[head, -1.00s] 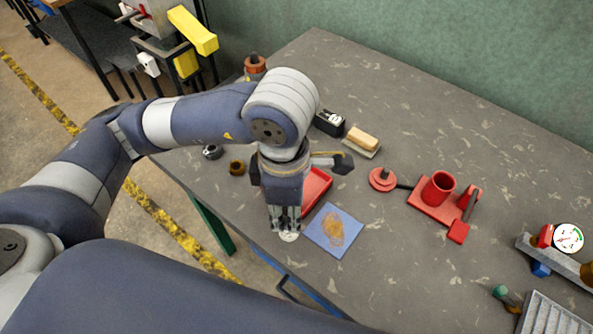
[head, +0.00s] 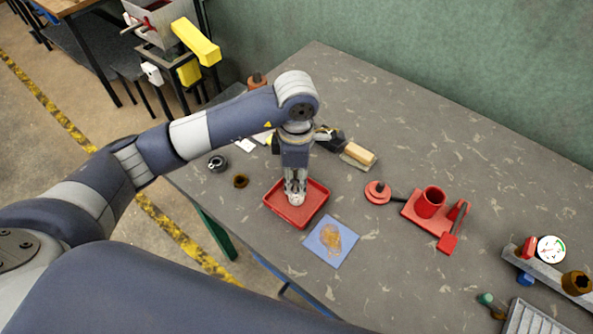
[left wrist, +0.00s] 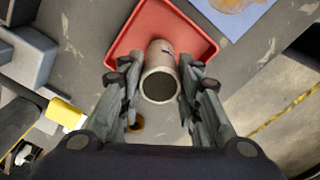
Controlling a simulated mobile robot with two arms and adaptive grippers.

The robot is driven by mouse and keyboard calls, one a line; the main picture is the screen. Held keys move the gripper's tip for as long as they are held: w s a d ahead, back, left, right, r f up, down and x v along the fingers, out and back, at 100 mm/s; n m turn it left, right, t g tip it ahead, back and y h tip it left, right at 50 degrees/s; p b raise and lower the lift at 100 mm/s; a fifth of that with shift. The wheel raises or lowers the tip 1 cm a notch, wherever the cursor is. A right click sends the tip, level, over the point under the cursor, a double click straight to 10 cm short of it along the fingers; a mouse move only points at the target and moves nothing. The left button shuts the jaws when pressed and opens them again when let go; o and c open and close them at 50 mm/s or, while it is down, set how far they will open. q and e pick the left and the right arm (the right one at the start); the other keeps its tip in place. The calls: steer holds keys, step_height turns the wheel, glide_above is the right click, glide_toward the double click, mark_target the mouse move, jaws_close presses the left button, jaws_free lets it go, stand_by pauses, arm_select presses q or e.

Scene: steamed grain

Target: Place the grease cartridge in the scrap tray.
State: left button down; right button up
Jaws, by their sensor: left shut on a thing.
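The grease cartridge is a pale grey-white hollow cylinder (left wrist: 160,86) between the fingers of my left gripper in the left wrist view. My left gripper (head: 295,190) is shut on it. In the head view only the cartridge's lower end (head: 295,199) shows below the fingers. The scrap tray is a shallow red tray (head: 312,207); it also shows in the left wrist view (left wrist: 190,22). The cartridge is over the tray in the head view; I cannot tell whether it touches the tray floor. My right gripper is not in view.
A blue cloth (head: 345,232) with a brown stain lies just right of the tray. A brush-like block (head: 358,154) lies behind it. A red stand with a cup (head: 430,203) is to the right. A brown ring (head: 240,181) lies left of the tray. The table's middle is clear.

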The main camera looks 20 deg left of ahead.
arm_select(q)
steer(key=shift+f, duration=0.1)
steer(key=shift+f+b, duration=0.15)
steer(key=shift+b, duration=0.15)
steer(key=c, duration=1.2)
jaws_free()
steer(key=shift+r+p, duration=0.35)
steer(key=shift+p, duration=0.05)
steer(key=shift+r+b, duration=1.65)
steer(key=shift+r, duration=4.2)
